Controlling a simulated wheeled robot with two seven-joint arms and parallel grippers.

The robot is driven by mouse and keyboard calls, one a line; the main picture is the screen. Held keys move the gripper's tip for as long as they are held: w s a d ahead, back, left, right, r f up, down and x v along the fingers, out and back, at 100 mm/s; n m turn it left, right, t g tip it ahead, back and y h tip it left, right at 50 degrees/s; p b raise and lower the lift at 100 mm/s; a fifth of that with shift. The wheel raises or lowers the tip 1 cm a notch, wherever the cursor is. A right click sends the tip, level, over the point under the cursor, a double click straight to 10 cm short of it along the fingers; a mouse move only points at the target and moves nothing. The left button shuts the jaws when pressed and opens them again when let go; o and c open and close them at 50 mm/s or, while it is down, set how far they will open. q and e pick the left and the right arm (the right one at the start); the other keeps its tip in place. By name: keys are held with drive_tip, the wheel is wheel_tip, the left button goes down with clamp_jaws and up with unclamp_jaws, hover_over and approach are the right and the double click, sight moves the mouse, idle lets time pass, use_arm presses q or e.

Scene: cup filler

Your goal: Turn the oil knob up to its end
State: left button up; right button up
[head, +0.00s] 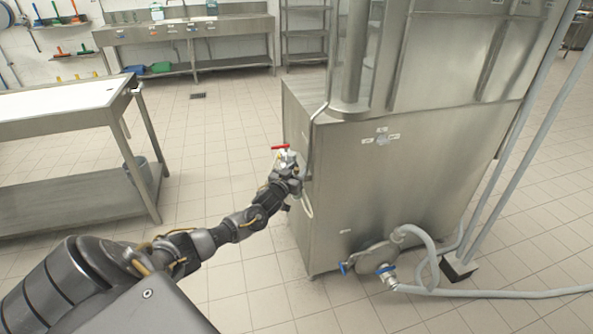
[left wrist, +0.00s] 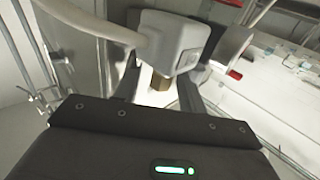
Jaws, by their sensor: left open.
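My left gripper (head: 288,170) is at the machine's left edge, apart from that knob, by a red-handled valve (head: 281,147). Contact cannot be told. My right gripper is not in view.
The steel machine (head: 345,190) fills the centre right. A blue-handled valve (head: 345,267) and a thick grey hose (head: 480,291) are low on its front. A steel table (head: 75,203) stands left, a sink bench (head: 190,28) at the back. Tiled floor is clear between.

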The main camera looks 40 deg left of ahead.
use_arm(q)
drive_tip(key=shift+c, duration=0.3)
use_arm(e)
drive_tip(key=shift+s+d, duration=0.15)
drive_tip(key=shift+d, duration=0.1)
use_arm(q)
clamp_jaws()
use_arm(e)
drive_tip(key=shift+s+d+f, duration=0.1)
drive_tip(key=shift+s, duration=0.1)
